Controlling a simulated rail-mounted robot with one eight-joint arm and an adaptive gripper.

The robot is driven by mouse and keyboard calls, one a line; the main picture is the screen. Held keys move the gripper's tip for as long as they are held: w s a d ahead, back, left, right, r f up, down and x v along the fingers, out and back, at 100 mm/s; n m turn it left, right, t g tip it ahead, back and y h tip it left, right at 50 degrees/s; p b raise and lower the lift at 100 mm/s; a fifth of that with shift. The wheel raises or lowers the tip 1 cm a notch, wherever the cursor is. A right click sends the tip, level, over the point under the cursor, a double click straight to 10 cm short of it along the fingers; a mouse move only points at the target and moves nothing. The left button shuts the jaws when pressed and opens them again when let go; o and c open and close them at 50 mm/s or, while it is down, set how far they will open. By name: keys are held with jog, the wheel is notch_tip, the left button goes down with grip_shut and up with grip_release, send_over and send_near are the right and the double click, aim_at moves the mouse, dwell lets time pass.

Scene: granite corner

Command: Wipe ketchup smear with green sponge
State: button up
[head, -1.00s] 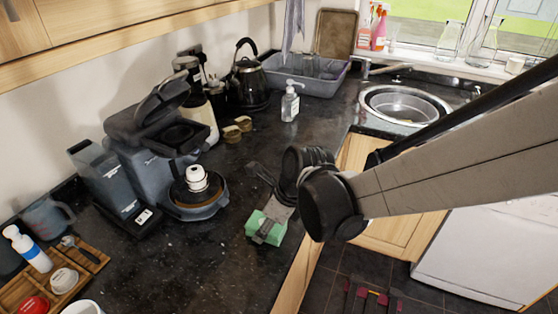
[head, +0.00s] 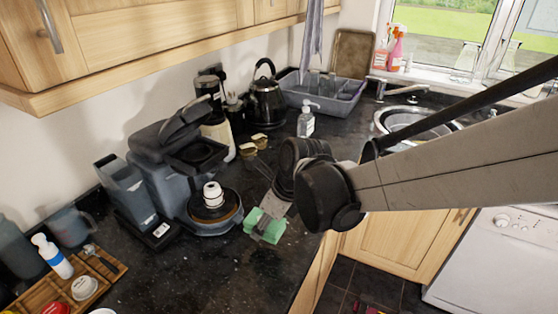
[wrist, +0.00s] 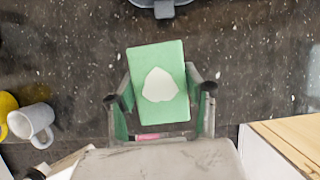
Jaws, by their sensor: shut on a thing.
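The green sponge (head: 265,226) is between the fingers of my gripper (head: 266,228), over the dark speckled counter near its front edge. In the wrist view the sponge (wrist: 137,60) is a flat green block with a white patch on its face, and my gripper (wrist: 160,98) is shut on it from both sides. I cannot tell whether the sponge touches the counter. I see no clear ketchup smear. A small pink strip (wrist: 148,136) shows below the sponge in the wrist view, and I cannot tell what it is.
A grey coffee machine (head: 165,165) stands just left of the sponge. A soap bottle (head: 306,123), kettle (head: 267,102) and dish tub (head: 340,98) are behind. A wooden tray (head: 100,275) is at the lower left. A white mug (wrist: 32,123) shows in the wrist view.

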notch_tip(320, 180, up, 2)
jog(key=shift+r+p, duration=0.1)
jog(key=shift+p, duration=0.45)
jog(key=shift+a, duration=0.1)
